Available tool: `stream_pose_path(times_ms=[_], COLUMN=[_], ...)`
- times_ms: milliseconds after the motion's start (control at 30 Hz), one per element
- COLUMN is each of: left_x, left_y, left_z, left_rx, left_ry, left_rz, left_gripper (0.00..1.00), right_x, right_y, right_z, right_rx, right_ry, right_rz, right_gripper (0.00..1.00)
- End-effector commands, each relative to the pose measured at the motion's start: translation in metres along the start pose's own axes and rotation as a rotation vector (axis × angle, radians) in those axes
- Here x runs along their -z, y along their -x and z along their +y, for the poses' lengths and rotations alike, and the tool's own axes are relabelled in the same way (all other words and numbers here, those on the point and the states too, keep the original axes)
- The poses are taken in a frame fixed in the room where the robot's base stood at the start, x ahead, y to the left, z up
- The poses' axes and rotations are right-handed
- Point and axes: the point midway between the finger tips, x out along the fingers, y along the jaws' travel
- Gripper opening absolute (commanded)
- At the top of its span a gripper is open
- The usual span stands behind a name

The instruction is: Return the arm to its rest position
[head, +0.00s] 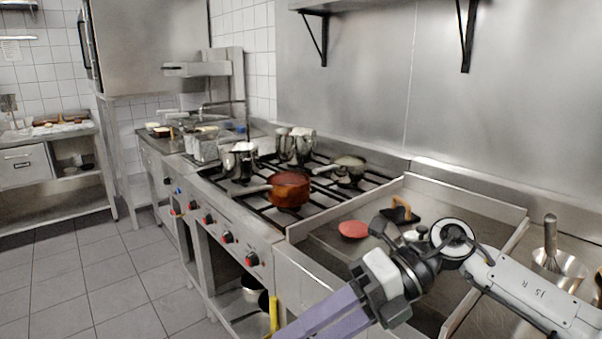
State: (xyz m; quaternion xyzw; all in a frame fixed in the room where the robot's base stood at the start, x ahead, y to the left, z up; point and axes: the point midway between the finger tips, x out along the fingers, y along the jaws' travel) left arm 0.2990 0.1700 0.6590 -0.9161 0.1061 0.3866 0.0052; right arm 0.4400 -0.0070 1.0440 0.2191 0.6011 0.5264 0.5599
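My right arm (540,295) comes in from the right and reaches over the front of the flat griddle (465,215). My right gripper (322,318) points down and to the left, in front of the griddle's front panel. Its two purple fingers lie close side by side, and the bottom edge of the picture cuts off their tips. I cannot tell whether it is open or shut, and no held object shows. My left gripper is not in view.
A red-brown pan (288,190), a lidded pan (349,166) and metal pots (295,144) stand on the stove. A red disc (353,229) and a press (400,212) lie on the griddle. A metal bowl (557,268) is at right. Floor (90,275) is clear at left.

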Motion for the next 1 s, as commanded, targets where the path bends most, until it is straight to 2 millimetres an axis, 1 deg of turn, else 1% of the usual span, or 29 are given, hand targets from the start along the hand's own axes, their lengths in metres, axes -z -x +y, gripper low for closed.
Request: stream_pose_path(times_ms=[33, 100, 200, 267, 367, 467, 500, 533, 567, 600, 667, 700, 767, 800, 867, 900, 967, 1000], left_x=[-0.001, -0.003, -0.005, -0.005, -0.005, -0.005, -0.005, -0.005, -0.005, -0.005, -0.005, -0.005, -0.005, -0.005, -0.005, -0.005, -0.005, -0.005], left_y=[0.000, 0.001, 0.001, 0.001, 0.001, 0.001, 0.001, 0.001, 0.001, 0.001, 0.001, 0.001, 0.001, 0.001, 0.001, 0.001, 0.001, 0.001], left_z=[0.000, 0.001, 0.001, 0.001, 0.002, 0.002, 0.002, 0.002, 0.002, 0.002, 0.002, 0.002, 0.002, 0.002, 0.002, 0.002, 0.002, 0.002], left_rx=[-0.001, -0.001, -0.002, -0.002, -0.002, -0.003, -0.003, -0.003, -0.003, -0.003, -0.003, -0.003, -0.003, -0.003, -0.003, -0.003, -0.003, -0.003], left_ry=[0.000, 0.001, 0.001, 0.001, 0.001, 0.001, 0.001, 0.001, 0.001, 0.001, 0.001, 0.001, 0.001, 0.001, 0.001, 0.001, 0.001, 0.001], left_rz=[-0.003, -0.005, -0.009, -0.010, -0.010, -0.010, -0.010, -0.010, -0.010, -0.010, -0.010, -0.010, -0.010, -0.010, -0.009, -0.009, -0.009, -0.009], left_gripper=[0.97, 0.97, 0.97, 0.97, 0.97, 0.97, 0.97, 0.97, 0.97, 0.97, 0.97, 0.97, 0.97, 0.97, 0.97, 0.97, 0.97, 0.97], right_x=[0.000, -0.007, -0.022, -0.031, -0.045, -0.049, -0.046, -0.042, -0.036, -0.025, -0.003, 0.014, 0.043, 0.064, 0.099, 0.123, 0.157, 0.178], right_y=[-0.021, -0.036, -0.041, -0.037, -0.025, -0.011, -0.007, -0.004, -0.002, -0.001, -0.003, -0.005, -0.011, -0.016, -0.025, -0.032, -0.042, -0.048], right_z=[0.011, 0.028, 0.039, 0.037, 0.015, -0.030, -0.054, -0.074, -0.095, -0.124, -0.165, -0.191, -0.226, -0.247, -0.276, -0.292, -0.312, -0.322], right_rx=[-0.142, -0.320, -0.555, -0.681, -0.861, -1.002, -1.046, -1.074, -1.096, -1.120, -1.140, -1.144, -1.140, -1.131, -1.109, -1.090, -1.058, -1.037], right_ry=[-0.046, -0.120, -0.263, -0.368, -0.574, -0.813, -0.918, -1.000, -1.084, -1.198, -1.362, -1.465, -1.617, -1.715, -1.858, -1.948, -2.072, -2.145], right_rz=[-0.044, -0.127, -0.267, -0.359, -0.529, -0.707, -0.780, -0.836, -0.891, -0.965, -1.063, -1.123, -1.204, -1.254, -1.323, -1.365, -1.417, -1.446], right_gripper=[0.44, 0.44, 0.44, 0.44, 0.44, 0.44, 0.44, 0.44, 0.44, 0.44, 0.44, 0.44, 0.44, 0.44, 0.44, 0.44, 0.44, 0.44])
